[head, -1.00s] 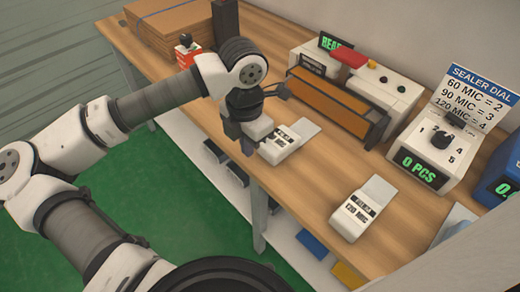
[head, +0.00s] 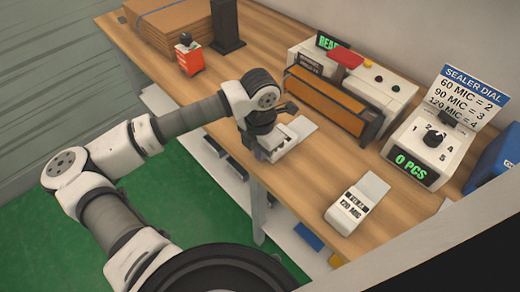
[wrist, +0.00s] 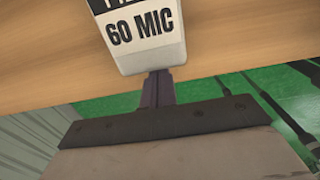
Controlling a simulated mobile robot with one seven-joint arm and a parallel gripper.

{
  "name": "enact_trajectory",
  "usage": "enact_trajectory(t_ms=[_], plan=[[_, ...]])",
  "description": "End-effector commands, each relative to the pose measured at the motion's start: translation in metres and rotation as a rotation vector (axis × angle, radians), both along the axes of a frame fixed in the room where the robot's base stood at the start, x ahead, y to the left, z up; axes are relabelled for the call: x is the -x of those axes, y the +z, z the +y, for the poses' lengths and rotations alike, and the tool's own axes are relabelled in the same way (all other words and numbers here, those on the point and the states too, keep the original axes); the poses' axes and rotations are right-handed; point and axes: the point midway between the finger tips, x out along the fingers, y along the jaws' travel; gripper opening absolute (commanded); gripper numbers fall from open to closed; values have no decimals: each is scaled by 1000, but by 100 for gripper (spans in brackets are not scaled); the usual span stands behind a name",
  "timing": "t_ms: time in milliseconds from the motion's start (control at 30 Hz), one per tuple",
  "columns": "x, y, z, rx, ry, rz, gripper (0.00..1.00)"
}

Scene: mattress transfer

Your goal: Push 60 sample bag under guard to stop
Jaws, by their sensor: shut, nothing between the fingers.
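The 60 MIC sample bag (head: 303,125), a pale pack with a white label, lies on the wooden bench in front of the sealer. In the wrist view the bag (wrist: 150,52) shows its "60 MIC" label at the top. My gripper (head: 262,154) is low at the bag's near end and hides part of it in the head view. In the wrist view my gripper (wrist: 157,80) is shut and empty, its tips at the bag's near edge; I cannot tell whether they touch. The orange-brown guard bar (head: 325,100) runs along the sealer's front, beyond the bag. The stop is not distinguishable.
A 120 MIC bag (head: 357,204) lies to the right. A dial box (head: 428,145) reading "0 PCS" and a sealer dial sign (head: 470,92) stand at the right. Cardboard (head: 170,22), a red box (head: 190,60) and a dark post (head: 227,28) stand at the back left.

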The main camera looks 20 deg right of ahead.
Motion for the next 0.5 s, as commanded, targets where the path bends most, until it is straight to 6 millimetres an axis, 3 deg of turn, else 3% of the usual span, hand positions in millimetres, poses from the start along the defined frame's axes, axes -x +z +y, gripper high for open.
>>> enact_trajectory(t_ms=[167, 500], plan=[[-4, -4, -8, -3, -1, -2, 0], [-28, -7, -78, -2, -2, -5, 0]])
